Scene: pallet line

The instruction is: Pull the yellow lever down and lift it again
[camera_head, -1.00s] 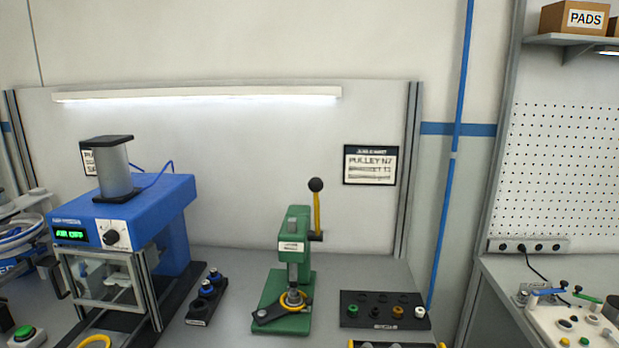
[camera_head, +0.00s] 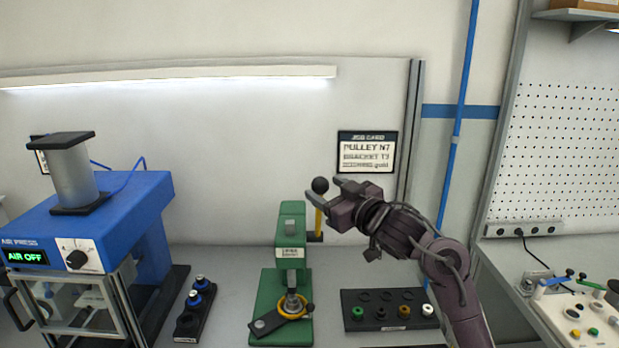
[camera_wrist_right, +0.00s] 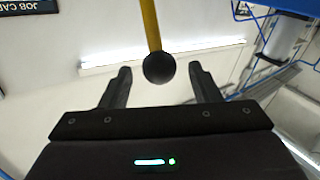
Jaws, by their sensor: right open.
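The yellow lever (camera_head: 318,222) with a black ball knob (camera_head: 320,185) stands upright on the right side of the green press (camera_head: 291,250). My right gripper (camera_head: 322,188) is at the knob, with its fingers open. In the right wrist view the black knob (camera_wrist_right: 159,67) sits between the open fingertips (camera_wrist_right: 160,80), with a gap on both sides. The yellow rod (camera_wrist_right: 150,25) runs away from the knob toward the top edge there. A yellow ring (camera_head: 292,306) lies at the foot of the press, under its ram. My left gripper is not in view.
A blue air press (camera_head: 110,220) reading AIR OFF stands at the left. A black tray of small parts (camera_head: 385,323) lies to the right of the green press, below my right arm. A job card (camera_head: 367,152) hangs on the panel behind.

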